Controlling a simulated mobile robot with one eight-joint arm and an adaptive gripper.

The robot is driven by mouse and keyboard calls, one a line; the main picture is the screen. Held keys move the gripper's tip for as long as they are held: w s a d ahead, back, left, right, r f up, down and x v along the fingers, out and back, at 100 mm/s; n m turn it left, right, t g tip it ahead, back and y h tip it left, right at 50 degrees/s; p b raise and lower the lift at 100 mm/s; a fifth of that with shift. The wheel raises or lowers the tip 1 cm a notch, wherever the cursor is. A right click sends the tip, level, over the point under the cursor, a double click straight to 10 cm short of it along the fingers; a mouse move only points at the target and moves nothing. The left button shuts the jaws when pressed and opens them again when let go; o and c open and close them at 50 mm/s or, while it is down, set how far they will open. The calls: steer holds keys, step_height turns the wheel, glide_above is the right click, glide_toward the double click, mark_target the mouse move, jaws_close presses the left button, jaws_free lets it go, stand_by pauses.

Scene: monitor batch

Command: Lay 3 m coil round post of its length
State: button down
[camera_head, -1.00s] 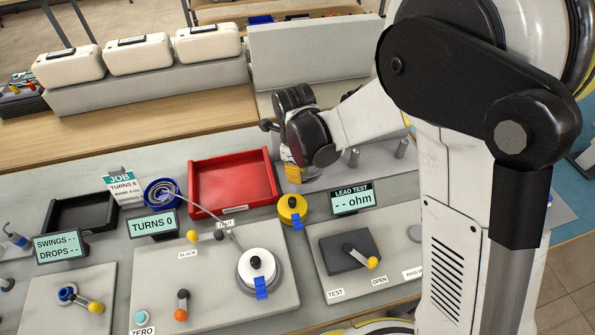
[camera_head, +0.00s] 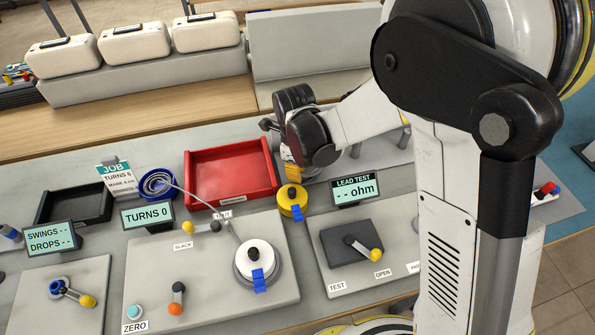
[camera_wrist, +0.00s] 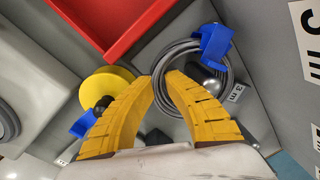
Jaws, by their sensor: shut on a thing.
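In the wrist view my gripper (camera_wrist: 160,82) has its yellow fingers closed on the left rim of a grey cable coil (camera_wrist: 176,118) with a blue tag (camera_wrist: 216,45). A rounded metal post top (camera_wrist: 209,85) shows inside the coil's ring. I cannot tell whether the coil is down around the post or still above it. A small 3 m label (camera_wrist: 236,92) lies beside the post. In the head view my gripper (camera_head: 292,174) is over the back of the bench behind the yellow spool, and its own wrist hides the coil.
A yellow spool (camera_head: 292,202) with a blue tag stands close in front of my gripper. The red tray (camera_head: 189,180) is to the left, the lead test display (camera_head: 354,190) to the right.

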steer(key=shift+f, duration=0.2)
steer(key=c, duration=1.5)
jaws_free()
steer(key=shift+o, duration=0.2)
step_height(320, 180, up, 12)
steer(key=s, duration=0.1)
steer(key=shift+a, duration=0.15)
steer(key=s+d+r+n+t, duration=0.3)
steer(key=s+d+n, duration=0.4)
steer(key=d+n, duration=0.3)
steer(key=s+d+r+n+t, duration=0.3)
steer(key=s+d+n, duration=0.4)
steer(key=d+n, duration=0.3)
steer(key=shift+r+n, duration=0.5)
steer(key=shift+r, duration=0.4)
